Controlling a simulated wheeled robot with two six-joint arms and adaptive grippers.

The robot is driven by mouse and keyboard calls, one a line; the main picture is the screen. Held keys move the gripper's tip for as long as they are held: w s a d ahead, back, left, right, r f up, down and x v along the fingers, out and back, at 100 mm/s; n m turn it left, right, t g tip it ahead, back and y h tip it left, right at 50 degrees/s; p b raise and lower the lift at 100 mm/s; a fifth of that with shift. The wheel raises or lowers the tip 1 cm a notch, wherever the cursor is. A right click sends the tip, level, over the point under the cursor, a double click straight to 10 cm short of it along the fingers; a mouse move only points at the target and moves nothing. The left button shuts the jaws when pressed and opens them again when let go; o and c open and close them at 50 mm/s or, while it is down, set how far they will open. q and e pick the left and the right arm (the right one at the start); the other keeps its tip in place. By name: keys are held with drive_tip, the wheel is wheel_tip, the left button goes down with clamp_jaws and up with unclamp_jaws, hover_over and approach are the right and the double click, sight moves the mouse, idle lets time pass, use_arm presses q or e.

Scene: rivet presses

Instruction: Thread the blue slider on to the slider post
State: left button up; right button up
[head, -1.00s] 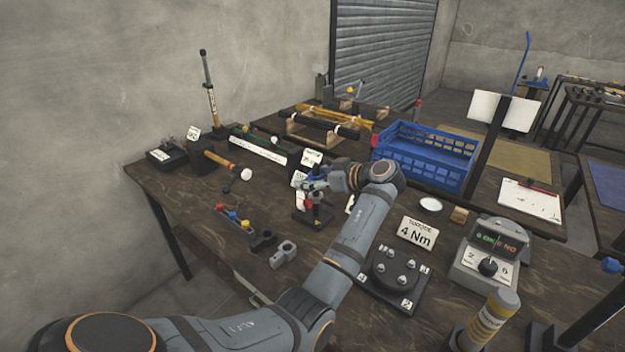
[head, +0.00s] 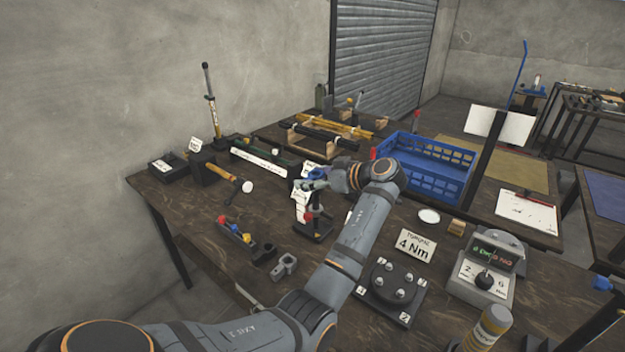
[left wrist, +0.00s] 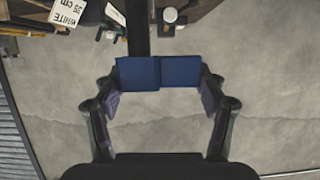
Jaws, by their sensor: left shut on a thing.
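Below the gripper stands a small upright stand (head: 313,229) with a dark base, a red part and a white tag; this seems to be the slider post. The gripper hides its top, so I cannot tell whether slider and post touch. My right gripper is out of view.
A hammer (head: 232,179) and a rack with coloured knobs (head: 236,231) lie to the left. A blue crate (head: 410,178) stands right of the gripper. A four-peg black fixture (head: 391,292) and a 4 Nm sign (head: 418,244) are nearer me.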

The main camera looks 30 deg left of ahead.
sight(313, 211)
use_arm(q)
drive_tip(key=shift+r+p, duration=0.4)
drive_tip(key=shift+r, duration=0.45)
drive_tip(key=shift+f+b, duration=0.1)
drive_tip(key=shift+b, duration=0.2)
idle(0.8)
drive_tip(key=shift+f+b, duration=3.8)
drive_tip(key=shift+f, duration=1.45)
drive_tip(key=o, duration=1.1)
drive_tip(key=v, duration=0.7)
drive_tip(key=shift+d, duration=0.25)
drive_tip(key=shift+r, duration=0.15)
